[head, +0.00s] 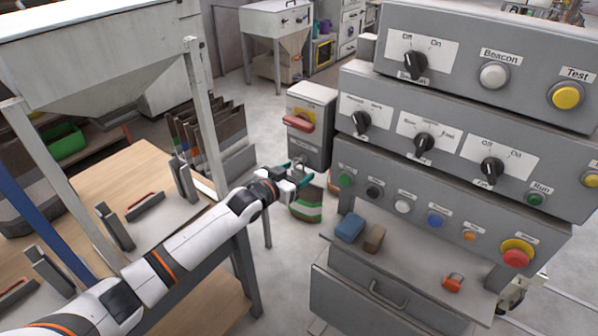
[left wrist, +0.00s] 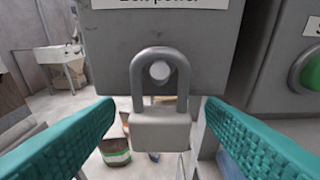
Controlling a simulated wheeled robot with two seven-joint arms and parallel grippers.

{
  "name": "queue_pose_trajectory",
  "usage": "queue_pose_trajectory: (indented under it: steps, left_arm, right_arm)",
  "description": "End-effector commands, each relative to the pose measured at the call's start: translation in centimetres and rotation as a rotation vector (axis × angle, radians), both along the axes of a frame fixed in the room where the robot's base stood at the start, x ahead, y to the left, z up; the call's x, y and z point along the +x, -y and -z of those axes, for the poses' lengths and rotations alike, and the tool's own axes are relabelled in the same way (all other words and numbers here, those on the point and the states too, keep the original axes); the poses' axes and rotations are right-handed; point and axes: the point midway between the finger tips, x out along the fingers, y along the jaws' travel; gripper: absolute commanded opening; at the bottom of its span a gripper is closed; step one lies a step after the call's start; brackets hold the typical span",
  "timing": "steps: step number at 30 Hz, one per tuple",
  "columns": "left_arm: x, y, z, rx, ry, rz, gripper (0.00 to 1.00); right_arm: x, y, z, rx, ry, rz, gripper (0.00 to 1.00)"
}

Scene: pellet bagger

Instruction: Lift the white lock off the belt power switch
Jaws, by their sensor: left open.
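The white lock (left wrist: 160,132) hangs upright in the left wrist view, its grey-white shackle looped around a round pale peg (left wrist: 160,71). The peg is on the front of the grey belt power switch box (left wrist: 110,50), under a partly cut-off label. In the head view this box (head: 311,105) carries a red handle (head: 299,123) near its top. My left gripper (head: 298,176) is open just below the box. In the left wrist view its teal fingers (left wrist: 159,108) stand to the left and right of the lock, apart from it. My right gripper is not in view.
A grey control panel (head: 440,175) with knobs and buttons stands close to the right of the box. A blue block (head: 350,227) and a brown block (head: 374,238) lie on its ledge. A green-banded container (head: 308,207) is below the gripper. A wooden table (head: 120,180) is at left.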

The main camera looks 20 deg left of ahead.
Motion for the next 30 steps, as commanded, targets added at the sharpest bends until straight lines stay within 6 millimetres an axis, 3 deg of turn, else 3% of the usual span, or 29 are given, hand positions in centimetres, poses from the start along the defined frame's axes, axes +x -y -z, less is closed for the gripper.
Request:
queue_pose_trajectory:
  steps: [7,16,25,30]
  left_arm:
    - [0.2,0.1,0.1,0.0,0.0,0.0,0.64]
    - [0.1,0.0,0.1,0.001,0.0,0.0,0.16]
    - [0.2,0.0,-0.1,0.001,0.001,0.0,0.14]
    - [0.2,0.0,-1.3,0.001,0.003,0.0,0.14]
  right_arm:
    - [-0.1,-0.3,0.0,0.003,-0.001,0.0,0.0]
    - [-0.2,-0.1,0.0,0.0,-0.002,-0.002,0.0]
    - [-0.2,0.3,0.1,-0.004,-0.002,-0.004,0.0]
    - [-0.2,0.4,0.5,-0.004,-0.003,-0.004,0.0]
